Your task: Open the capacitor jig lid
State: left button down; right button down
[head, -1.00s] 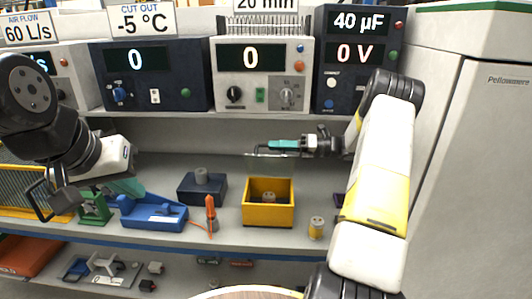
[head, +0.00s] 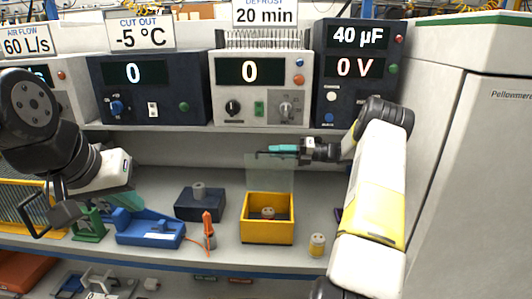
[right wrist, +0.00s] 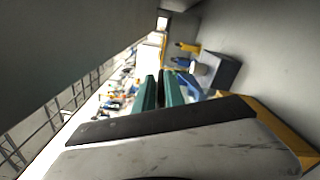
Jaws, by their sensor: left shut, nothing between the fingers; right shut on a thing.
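The capacitor jig is a yellow open-topped box (head: 267,233) on the bench, with a small round part (head: 268,213) inside. Its clear lid (head: 270,176) stands roughly upright along the box's back side, leaving the top uncovered. My right gripper (head: 270,151) is at the lid's top edge, shut on it; the exact contact is hard to see. Its teal fingers also show in the right wrist view (right wrist: 160,88), where the lid cannot be made out. My left gripper (head: 130,201) is shut and empty, at the left above a blue holder.
The blue holder (head: 150,231), a dark block with a grey cylinder (head: 200,203) and an orange-handled tool (head: 208,228) stand left of the jig. A small yellow cylinder (head: 317,244) stands to its right. The instrument shelf (head: 180,129) overhangs behind the bench.

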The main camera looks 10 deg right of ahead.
jog(key=shift+s+f, duration=0.1)
jog(key=shift+f, duration=0.3)
jog(key=c, duration=1.6)
grip_release()
jog(key=shift+o, duration=0.5)
jog(key=shift+r, duration=0.15)
jog(key=v, duration=0.8)
